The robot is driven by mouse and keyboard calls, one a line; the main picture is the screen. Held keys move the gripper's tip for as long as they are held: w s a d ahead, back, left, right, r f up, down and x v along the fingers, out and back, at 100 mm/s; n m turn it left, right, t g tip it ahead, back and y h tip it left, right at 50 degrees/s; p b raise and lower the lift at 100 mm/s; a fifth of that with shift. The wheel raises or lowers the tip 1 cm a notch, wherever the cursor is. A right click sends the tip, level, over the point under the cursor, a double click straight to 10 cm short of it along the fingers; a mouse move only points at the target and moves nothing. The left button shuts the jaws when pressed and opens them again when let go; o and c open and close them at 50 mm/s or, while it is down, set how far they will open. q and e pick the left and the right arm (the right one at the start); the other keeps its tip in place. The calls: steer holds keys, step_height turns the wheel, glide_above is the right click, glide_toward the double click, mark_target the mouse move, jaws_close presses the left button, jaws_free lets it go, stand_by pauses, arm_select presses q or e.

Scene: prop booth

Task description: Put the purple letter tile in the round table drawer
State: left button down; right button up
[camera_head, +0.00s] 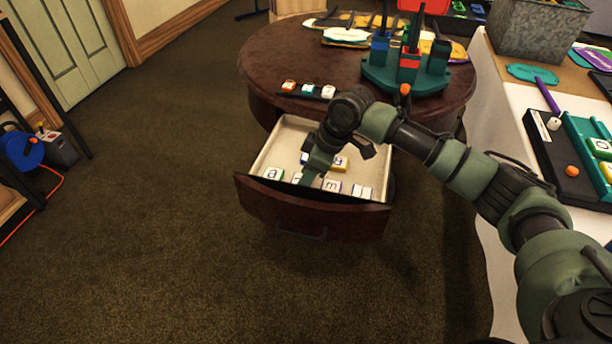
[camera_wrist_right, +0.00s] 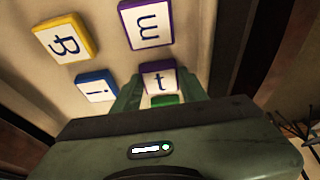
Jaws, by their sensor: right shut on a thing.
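The round table (camera_head: 262,68) is dark wood, and its drawer (camera_head: 300,215) is pulled open with a pale inside. My right gripper (camera_head: 309,178) reaches down into the drawer. In the right wrist view its fingers (camera_wrist_right: 160,88) are shut on a purple-edged letter tile (camera_wrist_right: 158,77) marked "t". I cannot tell whether this tile touches the drawer floor. A second purple-edged tile (camera_wrist_right: 147,24), marked "m", lies apart in the drawer; it also shows in the head view (camera_head: 332,185). My left gripper is not in view.
The drawer also holds a yellow tile (camera_wrist_right: 66,38), a blue tile (camera_wrist_right: 96,86) and a tile marked "a" (camera_head: 272,174). On the tabletop are a black rack with tiles (camera_head: 308,91) and a teal tool stand (camera_head: 400,82). A white-covered table stands at right (camera_head: 497,75).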

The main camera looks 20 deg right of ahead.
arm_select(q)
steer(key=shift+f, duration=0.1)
arm_select(e)
steer(key=o, duration=1.3)
steer(key=shift+r, duration=0.15)
arm_select(q)
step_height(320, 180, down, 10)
steer(key=p, duration=0.2)
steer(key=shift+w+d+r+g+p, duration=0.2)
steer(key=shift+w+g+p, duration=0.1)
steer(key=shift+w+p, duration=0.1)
arm_select(e)
steer(key=v, duration=1.1)
steer(key=shift+s+d+r, duration=0.15)
steer(key=shift+d+r, duration=0.05)
steer(key=shift+r, duration=0.15)
